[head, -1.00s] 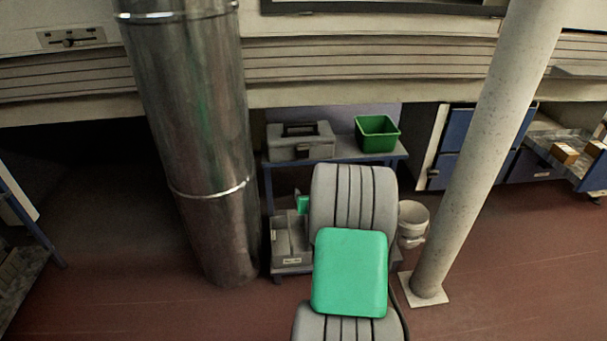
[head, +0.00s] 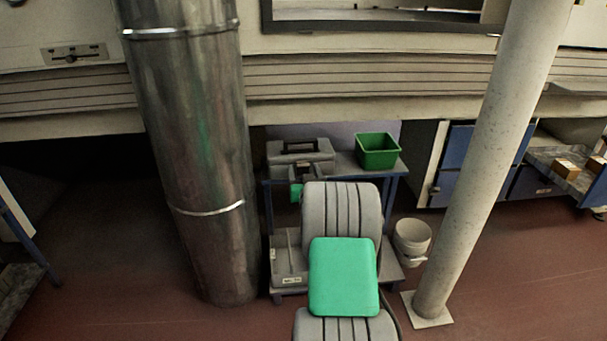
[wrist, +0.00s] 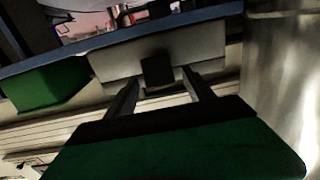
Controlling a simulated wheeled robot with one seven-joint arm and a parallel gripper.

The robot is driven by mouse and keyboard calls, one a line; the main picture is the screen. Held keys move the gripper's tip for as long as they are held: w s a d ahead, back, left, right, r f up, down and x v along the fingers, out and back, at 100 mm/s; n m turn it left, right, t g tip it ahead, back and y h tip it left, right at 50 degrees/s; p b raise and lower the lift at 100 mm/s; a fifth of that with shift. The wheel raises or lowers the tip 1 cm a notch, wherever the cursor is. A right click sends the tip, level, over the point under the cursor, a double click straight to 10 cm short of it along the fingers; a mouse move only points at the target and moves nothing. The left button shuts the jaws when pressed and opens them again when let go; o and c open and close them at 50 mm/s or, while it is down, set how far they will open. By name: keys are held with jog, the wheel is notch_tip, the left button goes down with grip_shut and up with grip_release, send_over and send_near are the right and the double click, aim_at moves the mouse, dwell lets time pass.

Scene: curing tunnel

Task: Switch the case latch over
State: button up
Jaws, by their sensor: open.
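The grey case (head: 279,158) with a dark carry handle stands on the blue-framed cart, at its left end in the head view. In the wrist view the case (wrist: 110,65) appears inverted, its front towards my gripper. The dark latch (wrist: 157,72) stands out on that front. My gripper (wrist: 160,80) is open and empty, its two fingers pointing at the case with the latch between them in the picture. I cannot tell whether they touch it. In the head view my arm hides most of the gripper, and the latch is not clear.
A green bin (head: 378,151) stands on the cart top (head: 345,167), right of the case. A shiny steel column (head: 190,150) rises close left of the cart. A pale post (head: 480,170) stands to the right. White buckets (head: 412,240) sit beside the cart's lower shelf.

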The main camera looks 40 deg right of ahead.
jog(key=shift+c, duration=0.3)
grip_shut()
jog(key=r+p, duration=0.1)
jog(key=p, duration=0.2)
jog(key=shift+w+r+g+y, duration=0.1)
jog(key=shift+r+g+y, duration=0.1)
jog(key=shift+g+y, duration=0.15)
jog(key=g+y+p, duration=0.1)
jog(key=p, duration=0.2)
jog(key=shift+w+d, duration=0.15)
jog(key=shift+f+g, duration=0.1)
jog(key=shift+g, duration=0.15)
jog(key=shift+f, duration=0.2)
jog(key=shift+o, duration=0.3)
grip_release()
